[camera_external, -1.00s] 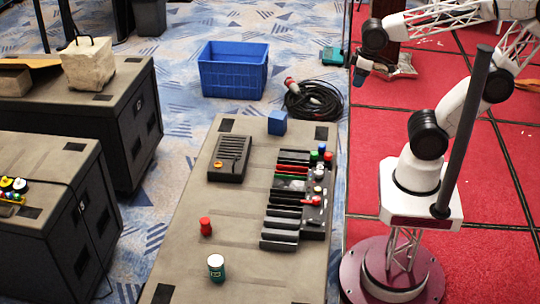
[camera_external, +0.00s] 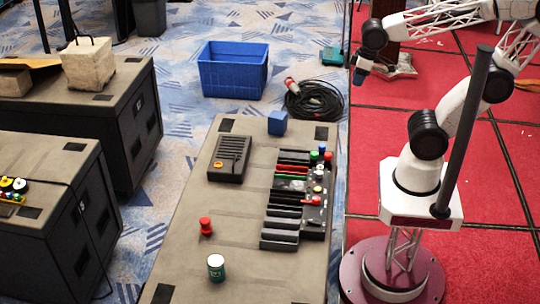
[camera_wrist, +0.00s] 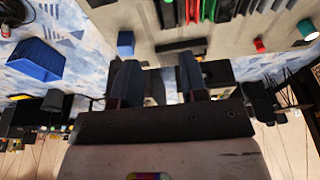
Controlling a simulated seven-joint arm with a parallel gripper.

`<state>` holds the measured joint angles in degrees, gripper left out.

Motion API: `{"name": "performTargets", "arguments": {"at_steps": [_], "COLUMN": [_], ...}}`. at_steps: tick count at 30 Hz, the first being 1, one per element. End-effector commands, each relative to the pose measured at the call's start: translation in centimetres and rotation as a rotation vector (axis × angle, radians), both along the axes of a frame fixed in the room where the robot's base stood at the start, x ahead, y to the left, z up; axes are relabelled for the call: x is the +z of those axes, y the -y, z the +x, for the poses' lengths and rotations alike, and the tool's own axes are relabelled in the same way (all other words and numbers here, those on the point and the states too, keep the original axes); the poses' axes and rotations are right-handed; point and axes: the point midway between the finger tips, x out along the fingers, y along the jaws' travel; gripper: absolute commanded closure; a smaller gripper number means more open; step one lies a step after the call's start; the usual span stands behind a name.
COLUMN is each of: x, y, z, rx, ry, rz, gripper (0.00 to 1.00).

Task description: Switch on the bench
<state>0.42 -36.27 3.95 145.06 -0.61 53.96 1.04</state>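The bench (camera_external: 180,262) is a long grey-topped case in the middle of the external view. A dark ribbed box (camera_external: 232,150) with an orange button (camera_external: 218,165) lies on its far left part. A black slotted panel (camera_external: 283,222) runs along its right side, with a red lever (camera_external: 312,201) and several small red, green, blue and white knobs. My gripper (camera_external: 362,72) hangs beyond the bench's far right corner, clear of it. In the wrist view, its two fingers (camera_wrist: 157,85) are apart with nothing seen between them. I cannot tell whether anything is switched on.
A blue cube (camera_external: 277,122), a red knob-like piece (camera_external: 206,226) and a green can (camera_external: 216,268) stand on the bench. A blue crate (camera_external: 233,75) and coiled black cable (camera_external: 313,100) lie on the floor behind. Dark cases (camera_external: 85,115) stand left.

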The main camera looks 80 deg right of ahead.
Motion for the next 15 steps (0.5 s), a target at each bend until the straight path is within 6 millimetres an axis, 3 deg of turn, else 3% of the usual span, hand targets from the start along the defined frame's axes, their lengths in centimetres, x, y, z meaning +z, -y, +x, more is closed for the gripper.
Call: {"name": "performTargets", "arguments": {"at_steps": [1, 7, 15], "x": [0.0, -0.2, -1.1], "y": [0.0, -0.6, -2.5], "z": [0.1, 0.7, 2.9], "rx": [0.000, 0.001, 0.001], "ry": [0.000, -0.004, -0.014], "rz": [0.000, 0.001, 0.002], "gripper": [0.68, 0.98, 1.00]}}
